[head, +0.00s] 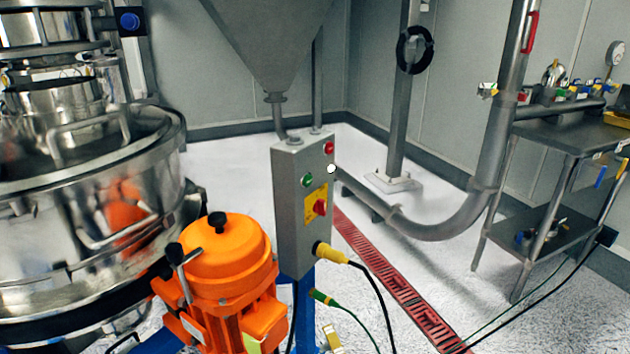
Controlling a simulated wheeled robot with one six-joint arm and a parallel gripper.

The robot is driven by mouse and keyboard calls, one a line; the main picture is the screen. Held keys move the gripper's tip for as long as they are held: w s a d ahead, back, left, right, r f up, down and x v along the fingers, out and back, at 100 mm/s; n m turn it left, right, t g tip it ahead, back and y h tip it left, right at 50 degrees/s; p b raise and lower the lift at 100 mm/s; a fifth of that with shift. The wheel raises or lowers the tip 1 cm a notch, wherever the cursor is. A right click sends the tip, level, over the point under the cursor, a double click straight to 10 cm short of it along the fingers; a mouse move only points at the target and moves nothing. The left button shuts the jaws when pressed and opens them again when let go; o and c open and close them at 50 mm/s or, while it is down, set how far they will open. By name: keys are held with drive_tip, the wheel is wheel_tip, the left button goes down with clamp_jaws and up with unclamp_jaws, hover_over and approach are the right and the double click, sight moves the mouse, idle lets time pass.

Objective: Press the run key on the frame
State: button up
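A grey control box (290,215) stands upright on a blue post in the middle of the head view. On its front are a green button (307,181), a red button (328,147) and a red rotary switch on a yellow plate (313,207). A small white round spot (331,169) shows at the box's right edge. A round blue knob or button (129,21) sits on a dark block at the upper left. No lettering is legible, so I cannot tell which is the run key. My gripper is not in view.
A steel sifter (60,230) fills the left side. An orange motor (222,262) stands close before the box. Yellow and green plugs with cables hang at the box's lower right. A hopper (265,40) is behind. A red floor grating (390,280) and a steel table (580,132) lie to the right.

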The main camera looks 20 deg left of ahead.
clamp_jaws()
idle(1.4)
